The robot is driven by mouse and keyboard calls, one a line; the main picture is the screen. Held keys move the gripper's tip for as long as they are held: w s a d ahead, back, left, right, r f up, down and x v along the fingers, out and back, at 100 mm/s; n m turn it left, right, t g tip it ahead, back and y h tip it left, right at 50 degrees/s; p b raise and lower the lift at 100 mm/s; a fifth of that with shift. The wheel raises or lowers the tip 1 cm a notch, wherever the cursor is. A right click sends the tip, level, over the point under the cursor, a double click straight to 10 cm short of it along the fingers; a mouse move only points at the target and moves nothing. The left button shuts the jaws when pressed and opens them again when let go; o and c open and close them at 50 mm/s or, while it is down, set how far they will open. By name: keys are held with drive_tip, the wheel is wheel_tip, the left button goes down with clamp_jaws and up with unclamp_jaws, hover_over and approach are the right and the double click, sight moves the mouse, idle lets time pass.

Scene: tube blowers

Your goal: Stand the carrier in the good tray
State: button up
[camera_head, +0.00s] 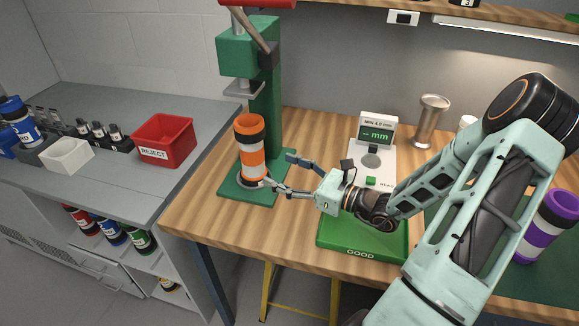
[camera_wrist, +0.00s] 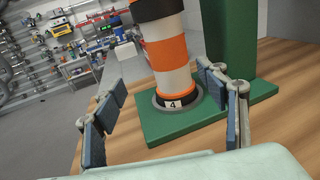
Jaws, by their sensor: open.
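In the wrist view the carrier stands ahead between the two fingers (camera_wrist: 165,110), not gripped. The good tray (camera_head: 362,240) is green, marked GOOD, at the table's front edge; my arm hides part of it.
A white gauge (camera_head: 376,135) with a green display stands behind the good tray. A metal tumbler (camera_head: 430,120) is at the back. A purple and white cylinder (camera_head: 547,225) stands at the right. A red REJECT bin (camera_head: 163,139) is on the grey counter. The press column (camera_head: 266,105) rises behind the carrier.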

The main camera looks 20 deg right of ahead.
sight(261, 148)
drive_tip(key=shift+m+t, duration=0.3)
drive_tip(key=x, duration=0.7)
drive_tip(key=d+x, duration=0.1)
drive_tip(key=x, duration=0.2)
drive_tip(key=shift+w+a+p, duration=0.2)
drive_tip(key=shift+w+p, duration=0.2)
drive_tip(key=shift+w, duration=0.1)
drive_tip(key=shift+c, duration=0.6)
drive_tip(key=shift+r, duration=0.1)
drive_tip(key=c, duration=1.4)
drive_tip(key=shift+r+p, duration=1.45)
drive_tip(key=shift+r, duration=0.05)
